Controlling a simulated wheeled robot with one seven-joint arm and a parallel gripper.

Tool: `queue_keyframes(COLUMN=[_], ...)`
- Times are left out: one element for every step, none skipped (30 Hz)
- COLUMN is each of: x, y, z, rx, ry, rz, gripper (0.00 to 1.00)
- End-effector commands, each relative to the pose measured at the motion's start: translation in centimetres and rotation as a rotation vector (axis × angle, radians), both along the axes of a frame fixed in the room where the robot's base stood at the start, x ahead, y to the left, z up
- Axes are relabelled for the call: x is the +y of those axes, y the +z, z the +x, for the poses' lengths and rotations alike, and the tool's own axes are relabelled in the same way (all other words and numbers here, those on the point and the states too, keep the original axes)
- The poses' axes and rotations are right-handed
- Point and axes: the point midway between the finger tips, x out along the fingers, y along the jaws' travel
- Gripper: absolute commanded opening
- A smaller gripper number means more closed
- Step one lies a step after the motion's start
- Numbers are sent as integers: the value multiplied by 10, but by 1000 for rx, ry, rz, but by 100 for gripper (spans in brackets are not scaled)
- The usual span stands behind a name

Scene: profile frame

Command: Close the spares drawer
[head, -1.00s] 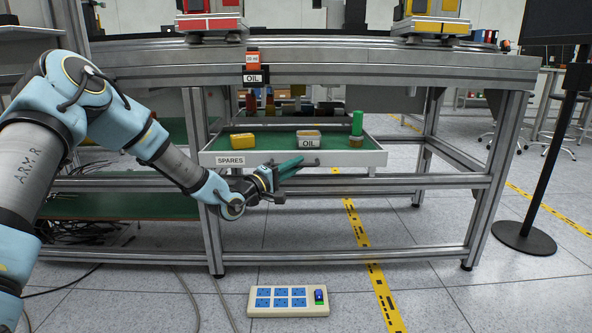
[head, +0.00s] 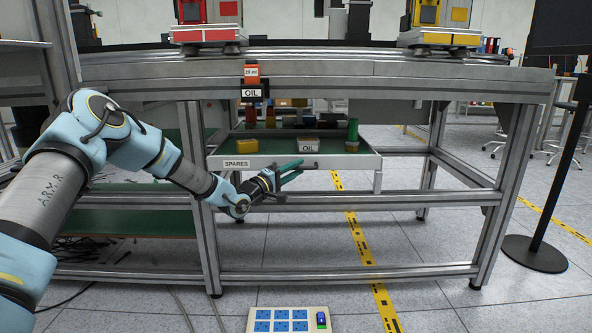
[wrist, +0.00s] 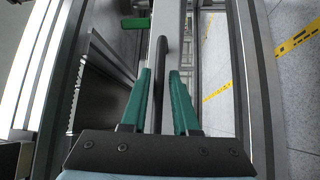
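The spares drawer (head: 221,164), a shallow white tray with a green lining and a SPARES label, sticks out part way under the workbench. Its bar handle (head: 309,167) is on the front face. My gripper (head: 292,170) reaches it from the left, with one green finger above the other. In the wrist view, the dark handle bar (wrist: 159,85) runs between my two green fingers (wrist: 161,90). I cannot tell whether both fingers press on it. In the drawer are a yellow block (head: 247,146), a block labelled OIL (head: 307,145) and a green-topped cylinder (head: 352,131).
The bench's lower rail (head: 400,196) runs below my gripper. A socket strip (head: 288,320) lies on the floor in front. A stand (head: 535,253) is at the right.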

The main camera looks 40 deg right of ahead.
Motion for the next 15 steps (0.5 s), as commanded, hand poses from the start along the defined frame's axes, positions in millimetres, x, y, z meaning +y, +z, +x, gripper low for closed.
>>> queue_keyframes(x=[0,0,0,0,0,0,0,0,0,0,0,2,3,6,10], y=[0,0,0,1,1,1,1,1,1,1,1,1,1,1,0], z=[0,0,0,0,0,0,0,-1,-1,-1,-1,-1,0,-1,-1], rx=[0,0,0,0,0,0,0,0,0,0,0,0,0,0,0], ry=[0,0,0,0,-1,-1,-1,-1,-1,-1,-1,0,0,0,0], rz=[-1,-1,-1,-1,-1,-1,-1,-1,-2,-2,-2,-1,-1,-1,0], gripper=[35,38,43,45,45,45,45,45,45,45,45,45,45,45,45])
